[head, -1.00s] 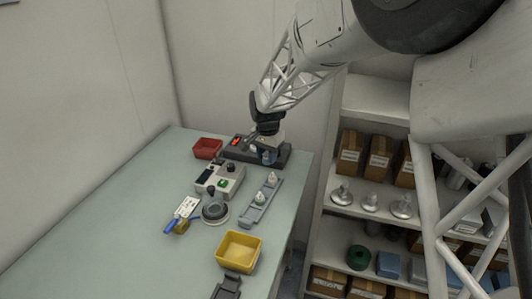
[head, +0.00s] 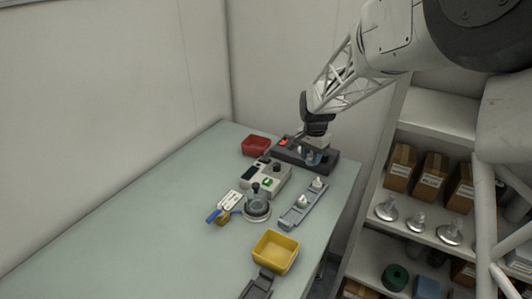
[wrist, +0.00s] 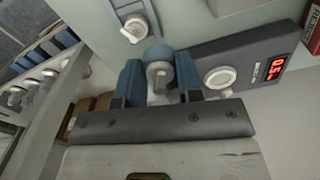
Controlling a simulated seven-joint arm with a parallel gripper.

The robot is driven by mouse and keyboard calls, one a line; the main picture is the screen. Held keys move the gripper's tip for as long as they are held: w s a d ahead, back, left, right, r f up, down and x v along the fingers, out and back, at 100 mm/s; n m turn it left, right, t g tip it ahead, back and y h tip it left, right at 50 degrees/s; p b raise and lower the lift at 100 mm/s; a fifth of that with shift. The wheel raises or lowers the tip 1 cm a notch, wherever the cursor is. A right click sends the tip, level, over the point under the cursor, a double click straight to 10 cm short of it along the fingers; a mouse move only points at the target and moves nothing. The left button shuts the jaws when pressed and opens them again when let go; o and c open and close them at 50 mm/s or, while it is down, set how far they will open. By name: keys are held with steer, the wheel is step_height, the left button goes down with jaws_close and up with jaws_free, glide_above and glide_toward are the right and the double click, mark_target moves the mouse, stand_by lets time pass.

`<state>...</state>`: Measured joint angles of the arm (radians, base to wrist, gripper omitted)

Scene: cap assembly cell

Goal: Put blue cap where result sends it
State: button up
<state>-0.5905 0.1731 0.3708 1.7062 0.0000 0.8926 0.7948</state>
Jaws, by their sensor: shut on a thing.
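My gripper (head: 313,158) is at the right part of a dark device with a red lit display (head: 283,142). In the wrist view, the blue fingers of my gripper (wrist: 159,80) are shut on the blue cap (wrist: 156,53), a round blue piece with a paler knob. The display (wrist: 279,68) shows red digits that look like 0.5. A white round knob (wrist: 219,77) sits on the device beside the right finger. I cannot tell whether the cap touches the device. A red bin (head: 256,145) and a yellow bin (head: 275,262) stand on the table.
A grey rack (head: 290,219) with two pale knobbed pieces lies right of a round fixture (head: 257,214). A tag (head: 231,200) with a blue item lies left. The table's left side is clear; shelves stand right.

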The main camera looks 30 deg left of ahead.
steer(key=w+a+r+n, duration=0.1)
steer(key=w+a+n, duration=0.25)
steer(key=a, duration=0.75)
steer(key=n, duration=0.3)
glide_above(256, 145)
steer(key=s+d, duration=0.2)
steer(key=s, duration=0.2)
steer(key=shift+w+d+r, duration=0.15)
steer(key=shift+w+r, duration=0.1)
steer(key=shift+f, duration=0.1)
steer(key=shift+f, duration=3.05)
steer(key=shift+f, duration=1.85)
steer(key=shift+f, duration=0.35)
